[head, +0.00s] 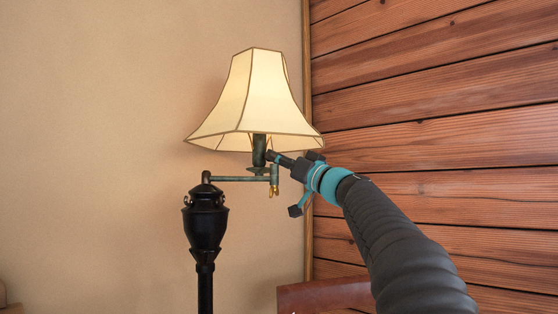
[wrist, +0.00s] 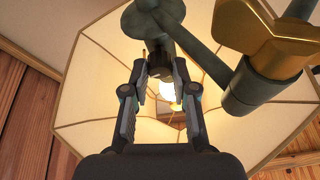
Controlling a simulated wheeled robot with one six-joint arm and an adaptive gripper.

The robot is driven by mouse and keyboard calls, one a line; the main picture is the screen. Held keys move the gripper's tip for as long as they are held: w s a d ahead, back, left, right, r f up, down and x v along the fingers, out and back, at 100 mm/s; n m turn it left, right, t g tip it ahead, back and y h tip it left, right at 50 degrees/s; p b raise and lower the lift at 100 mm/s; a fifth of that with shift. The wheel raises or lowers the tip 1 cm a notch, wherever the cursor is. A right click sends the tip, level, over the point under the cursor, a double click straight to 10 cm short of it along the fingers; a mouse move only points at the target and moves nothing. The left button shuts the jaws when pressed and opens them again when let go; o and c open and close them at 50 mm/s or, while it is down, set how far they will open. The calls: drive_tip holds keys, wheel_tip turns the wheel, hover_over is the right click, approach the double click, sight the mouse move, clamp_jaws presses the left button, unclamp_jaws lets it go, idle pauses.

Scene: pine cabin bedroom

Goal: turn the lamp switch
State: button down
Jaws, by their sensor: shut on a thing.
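The lamp has a cream panelled shade (head: 250,95) with dark trim, a swing arm and a black post (head: 206,225). In the wrist view, the shade (wrist: 95,95) opens around a glowing bulb (wrist: 167,90), so the lamp is lit. My gripper (head: 272,156) reaches in from the right, under the shade's rim, with its tips at the dark socket (head: 259,150). In the wrist view, my gripper's fingertips (wrist: 160,70) close around a dark part by the socket (wrist: 160,45). The switch is mostly hidden between the tips.
The lamp's swing arm (head: 235,179) and its brass-ended joint (head: 273,180) lie just below my gripper; the brass part (wrist: 268,32) looms close in the wrist view. A plank wall (head: 440,150) stands behind at right. A reddish-brown furniture edge (head: 325,294) shows below.

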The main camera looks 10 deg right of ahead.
drive_tip(key=shift+m, duration=0.5)
drive_tip(key=shift+s+a+r+m+t+h+p, duration=0.1)
drive_tip(key=shift+m+t+h+p, duration=0.15)
drive_tip(key=shift+m+h, duration=1.2)
drive_tip(key=shift+a+r+m+t+h+p, duration=0.15)
drive_tip(key=shift+m+h+p, duration=0.25)
drive_tip(key=shift+m, duration=2)
drive_tip(key=shift+s+m+t+h+p, duration=0.1)
drive_tip(key=shift+m+t+h+p, duration=0.15)
drive_tip(key=shift+m+h, duration=1.2)
drive_tip(key=shift+m+y, duration=0.3)
drive_tip(key=shift+m, duration=0.4)
drive_tip(key=shift+f, duration=0.1)
drive_tip(key=c, duration=0.9)
unclamp_jaws()
